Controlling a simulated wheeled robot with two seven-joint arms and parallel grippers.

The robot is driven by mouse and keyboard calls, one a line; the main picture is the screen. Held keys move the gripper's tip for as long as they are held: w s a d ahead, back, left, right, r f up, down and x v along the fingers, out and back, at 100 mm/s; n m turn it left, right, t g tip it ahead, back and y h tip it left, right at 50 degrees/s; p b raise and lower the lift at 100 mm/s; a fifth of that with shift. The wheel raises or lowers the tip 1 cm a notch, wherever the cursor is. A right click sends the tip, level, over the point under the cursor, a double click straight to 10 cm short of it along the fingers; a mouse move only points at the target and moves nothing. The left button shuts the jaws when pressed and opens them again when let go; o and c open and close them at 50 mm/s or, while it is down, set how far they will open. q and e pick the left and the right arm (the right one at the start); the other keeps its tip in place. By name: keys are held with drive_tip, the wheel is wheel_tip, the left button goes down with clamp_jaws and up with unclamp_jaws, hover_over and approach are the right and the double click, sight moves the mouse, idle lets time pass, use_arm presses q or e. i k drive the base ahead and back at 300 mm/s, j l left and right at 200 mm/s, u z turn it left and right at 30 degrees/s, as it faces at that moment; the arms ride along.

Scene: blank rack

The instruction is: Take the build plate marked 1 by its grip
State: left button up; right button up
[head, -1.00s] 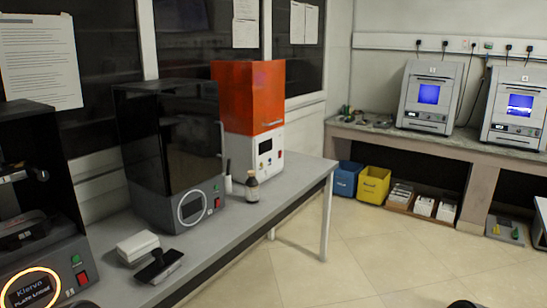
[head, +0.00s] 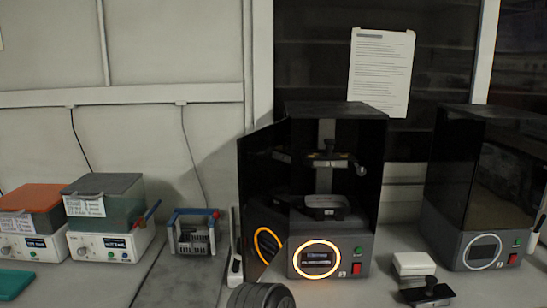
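An open-fronted black printer (head: 372,235) with a lit orange ring stands in the middle of the bench. Inside it, a dark plate-like part with a small knob (head: 330,159) is carried on the upright column. Below it sits a dark tray (head: 322,201) with a small pale label. A black flat piece with a raised grip (head: 430,292) lies on the bench at the lower right. I cannot read a 1 on any of these, so I cannot tell which is the marked build plate. Neither gripper shows; a dark rounded part at the bottom centre may be my arm.
The printer's dark door (head: 262,190) is swung open to the left. A closed printer (head: 484,190) stands at right, with a white block (head: 413,264) between. At left are a blue-framed rack (head: 195,235) and two lidded white-based units (head: 110,246). A paper (head: 380,70) hangs behind.

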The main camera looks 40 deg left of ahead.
sight(328, 160)
drive_tip(key=u, duration=0.9)
drive_tip(key=i+l+z, duration=0.1)
drive_tip(key=l, duration=0.3)
drive_tip(key=i+l, duration=0.1)
drive_tip(key=l, duration=0.3)
drive_tip(key=i+l+z, duration=0.15)
drive_tip(key=l, duration=0.25)
drive_tip(key=i+l, duration=0.1)
drive_tip(key=l, duration=0.3)
drive_tip(key=z, duration=0.05)
